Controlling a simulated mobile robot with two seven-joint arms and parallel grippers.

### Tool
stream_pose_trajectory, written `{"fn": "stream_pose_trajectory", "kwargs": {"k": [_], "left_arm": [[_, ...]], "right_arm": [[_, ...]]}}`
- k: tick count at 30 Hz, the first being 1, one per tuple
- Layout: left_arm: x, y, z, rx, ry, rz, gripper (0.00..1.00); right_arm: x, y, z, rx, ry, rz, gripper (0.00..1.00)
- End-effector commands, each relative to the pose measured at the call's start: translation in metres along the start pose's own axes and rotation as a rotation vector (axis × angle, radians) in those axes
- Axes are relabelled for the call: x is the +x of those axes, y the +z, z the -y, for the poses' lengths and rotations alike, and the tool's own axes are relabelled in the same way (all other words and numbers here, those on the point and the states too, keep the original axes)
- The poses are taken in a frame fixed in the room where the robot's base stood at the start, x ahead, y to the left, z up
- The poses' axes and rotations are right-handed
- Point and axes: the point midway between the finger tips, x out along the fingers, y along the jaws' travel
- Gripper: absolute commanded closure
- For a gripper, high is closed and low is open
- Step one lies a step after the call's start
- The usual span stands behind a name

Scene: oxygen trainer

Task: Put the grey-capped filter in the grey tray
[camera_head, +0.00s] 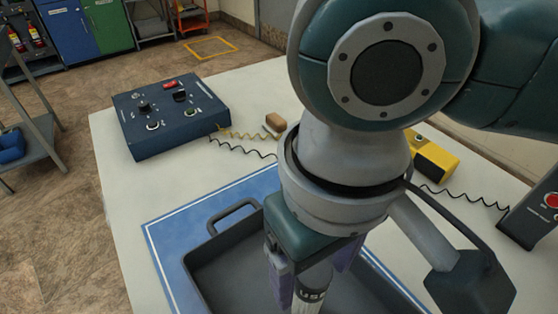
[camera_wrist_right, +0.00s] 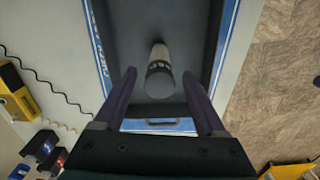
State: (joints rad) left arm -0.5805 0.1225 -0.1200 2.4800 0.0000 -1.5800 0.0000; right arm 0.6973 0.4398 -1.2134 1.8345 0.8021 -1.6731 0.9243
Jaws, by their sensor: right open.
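The grey tray (camera_head: 222,272) sits on a blue mat at the bottom of the head view; its dark interior (camera_wrist_right: 118,38) fills the upper middle of the right wrist view. A pale filter (camera_head: 311,295) with a dark band lettered "USED" shows between my right fingers. In the wrist view the filter (camera_wrist_right: 159,50) appears within the tray, its grey end (camera_wrist_right: 159,85) towards me. My right gripper (camera_wrist_right: 159,76) is open, with one finger on each side of the filter and visible gaps. Whether the filter touches the tray floor is unclear. My left gripper is out of view.
A dark blue control box (camera_head: 165,120) stands at the table's back left, with coiled cords and a small brown block (camera_head: 275,122) beside it. A yellow device (camera_head: 435,158) and a dark box with a red button (camera_head: 535,212) are on the right. My right arm hides the middle.

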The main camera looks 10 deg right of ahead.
Motion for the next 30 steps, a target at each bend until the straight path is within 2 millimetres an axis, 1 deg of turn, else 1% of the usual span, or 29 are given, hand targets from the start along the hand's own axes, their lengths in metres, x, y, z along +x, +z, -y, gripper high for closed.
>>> {"fn": "stream_pose_trajectory", "kwargs": {"k": [1, 3, 6, 9, 12, 14, 17, 19, 21, 22, 23, 26, 29, 30], "left_arm": [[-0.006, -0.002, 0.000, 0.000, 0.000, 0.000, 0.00], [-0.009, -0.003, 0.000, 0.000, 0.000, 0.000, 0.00], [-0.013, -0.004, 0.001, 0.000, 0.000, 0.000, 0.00], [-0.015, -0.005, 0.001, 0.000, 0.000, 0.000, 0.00], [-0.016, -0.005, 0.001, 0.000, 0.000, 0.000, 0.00], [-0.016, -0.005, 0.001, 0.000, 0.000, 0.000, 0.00], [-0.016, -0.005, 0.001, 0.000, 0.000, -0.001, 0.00], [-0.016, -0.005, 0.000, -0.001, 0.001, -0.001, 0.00], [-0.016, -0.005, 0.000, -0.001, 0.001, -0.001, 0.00], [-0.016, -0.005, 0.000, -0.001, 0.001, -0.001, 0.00], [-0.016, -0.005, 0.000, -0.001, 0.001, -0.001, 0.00], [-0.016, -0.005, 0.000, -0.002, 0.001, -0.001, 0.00], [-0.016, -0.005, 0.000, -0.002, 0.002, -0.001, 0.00], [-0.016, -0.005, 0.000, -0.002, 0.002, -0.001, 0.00]], "right_arm": [[-0.016, -0.001, 0.000, -0.002, -0.001, -0.004, 0.27], [-0.031, -0.001, 0.000, -0.001, -0.001, -0.003, 0.27], [-0.049, -0.001, 0.000, -0.002, 0.000, -0.003, 0.27], [-0.062, 0.000, 0.000, 0.000, 0.000, -0.001, 0.27], [-0.068, 0.000, 0.002, -0.004, -0.007, -0.002, 0.27], [-0.068, 0.002, 0.008, -0.017, -0.029, -0.010, 0.27], [-0.065, 0.006, 0.027, -0.056, -0.113, -0.049, 0.27], [-0.062, 0.009, 0.044, -0.082, -0.196, -0.103, 0.27], [-0.061, 0.010, 0.054, -0.085, -0.268, -0.176, 0.27], [-0.061, 0.011, 0.055, -0.079, -0.288, -0.208, 0.27], [-0.060, 0.011, 0.053, -0.067, -0.301, -0.240, 0.27], [-0.053, 0.019, 0.035, -0.014, -0.290, -0.319, 0.27], [-0.042, 0.035, 0.005, 0.042, -0.221, -0.356, 0.27], [-0.037, 0.045, -0.008, 0.061, -0.182, -0.360, 0.27]]}}
